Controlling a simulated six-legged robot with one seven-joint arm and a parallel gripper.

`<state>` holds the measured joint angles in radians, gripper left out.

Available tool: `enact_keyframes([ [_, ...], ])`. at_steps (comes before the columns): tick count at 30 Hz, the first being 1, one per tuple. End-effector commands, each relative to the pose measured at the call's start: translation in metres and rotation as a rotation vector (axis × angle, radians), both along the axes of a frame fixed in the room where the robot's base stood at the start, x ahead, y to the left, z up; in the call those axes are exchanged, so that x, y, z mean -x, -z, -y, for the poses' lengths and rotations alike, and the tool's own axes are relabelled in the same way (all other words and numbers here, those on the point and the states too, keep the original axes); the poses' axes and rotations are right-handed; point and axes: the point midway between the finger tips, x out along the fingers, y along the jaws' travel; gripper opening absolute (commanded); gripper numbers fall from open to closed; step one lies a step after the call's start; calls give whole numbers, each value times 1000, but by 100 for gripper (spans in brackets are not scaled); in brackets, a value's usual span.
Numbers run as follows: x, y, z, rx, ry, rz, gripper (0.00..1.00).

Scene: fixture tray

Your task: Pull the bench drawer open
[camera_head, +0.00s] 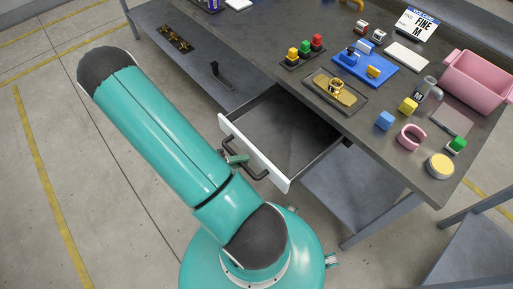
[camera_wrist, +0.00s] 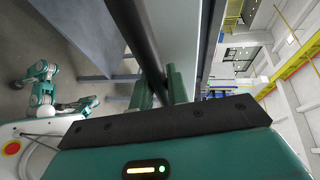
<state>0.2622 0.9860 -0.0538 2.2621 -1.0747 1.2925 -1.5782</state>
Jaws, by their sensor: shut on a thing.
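The bench drawer (camera_head: 290,132) is pulled out from under the bench top, and its dark inside shows empty. Its white front panel (camera_head: 275,178) faces my arm and carries a dark bar handle (camera_head: 258,174). My gripper (camera_head: 237,159) is at the handle, mostly hidden behind my teal arm in the head view. In the wrist view my gripper's two green fingers (camera_wrist: 160,88) stand on either side of the dark handle bar (camera_wrist: 146,45), shut on it. The pale drawer front (camera_wrist: 185,30) runs beside the bar.
The bench top (camera_head: 345,115) holds a brass part in a tray (camera_head: 336,90), a blue plate (camera_head: 365,68), loose blocks, a pink clamp-shaped piece (camera_head: 411,136), a yellow-lidded round tin (camera_head: 439,165) and a pink bin (camera_head: 476,82). Bench legs stand below. The floor at left is clear.

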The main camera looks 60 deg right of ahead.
Motion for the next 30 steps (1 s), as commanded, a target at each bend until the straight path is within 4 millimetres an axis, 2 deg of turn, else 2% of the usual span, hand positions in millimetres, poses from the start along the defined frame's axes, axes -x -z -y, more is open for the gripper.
enact_keyframes([
  [3, -7, -1, -15, 2, -2, -1, 0],
  [6, -9, -1, -22, 1, 1, -2, 0],
  [18, -11, -1, -25, 2, 1, -2, 0],
  [19, -11, -1, -25, 1, 1, -2, 18],
  [22, -11, 0, -25, 1, 1, -2, 38],
  [30, -11, 0, -25, 1, 1, -1, 38],
])
